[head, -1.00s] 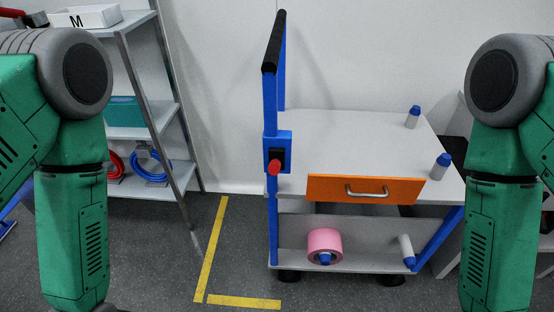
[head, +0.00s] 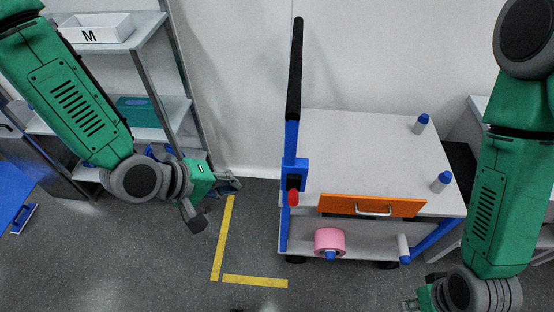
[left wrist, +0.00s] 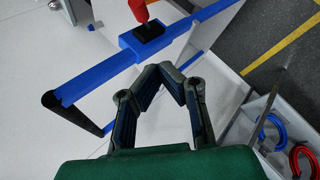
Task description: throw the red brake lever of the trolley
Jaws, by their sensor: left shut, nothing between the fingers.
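The red brake lever (head: 293,197) sits on a blue-and-black bracket on the left post of the trolley (head: 375,150), below its upright black handle. In the left wrist view the red lever (left wrist: 138,10) shows at the top edge, over its black plate and blue housing. My left gripper (head: 218,204) is left of the lever, clearly apart from it. In the left wrist view its fingers (left wrist: 168,72) are shut and empty, with the lever beyond them. My right gripper (head: 410,303) is only partly visible at the bottom edge, right of centre; its fingers are mostly cut off.
The trolley has an orange drawer (head: 370,206) and a pink roll (head: 329,241) on its lower shelf. A shelf rack with a white bin (head: 98,28) stands at the left. Yellow tape (head: 254,281) marks the open floor left of the trolley.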

